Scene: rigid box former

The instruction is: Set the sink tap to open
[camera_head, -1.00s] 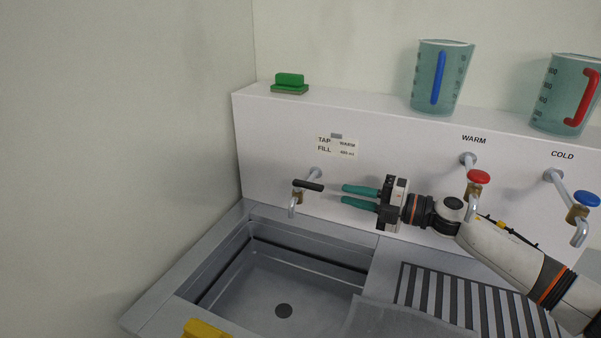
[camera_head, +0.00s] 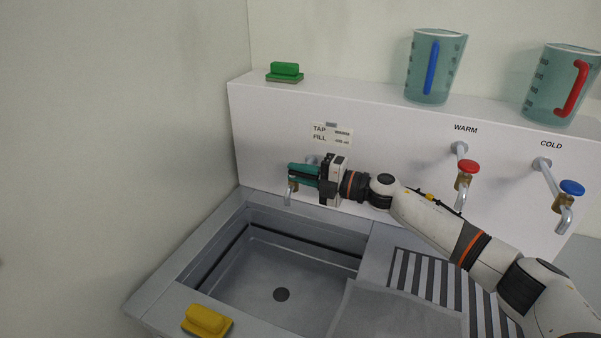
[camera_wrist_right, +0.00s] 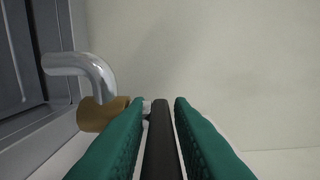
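The sink tap is on the white back panel above the basin. Its metal spout (camera_head: 288,196) hangs down at the left of my right gripper (camera_head: 291,172). The right gripper's green fingers lie on either side of the tap's black lever and hide it in the head view. In the right wrist view the black lever (camera_wrist_right: 161,140) runs between the two fingers (camera_wrist_right: 160,106), which look closed up close against it. The brass tap body (camera_wrist_right: 98,114) and curved spout (camera_wrist_right: 82,66) show at the left there. My left gripper is not in view.
The sink basin (camera_head: 255,275) is empty below. A WARM tap with a red knob (camera_head: 468,167) and a COLD tap with a blue knob (camera_head: 571,187) are at the right. Jugs (camera_head: 420,75) and a green block (camera_head: 285,70) stand on the ledge. A yellow block (camera_head: 206,320) is in front.

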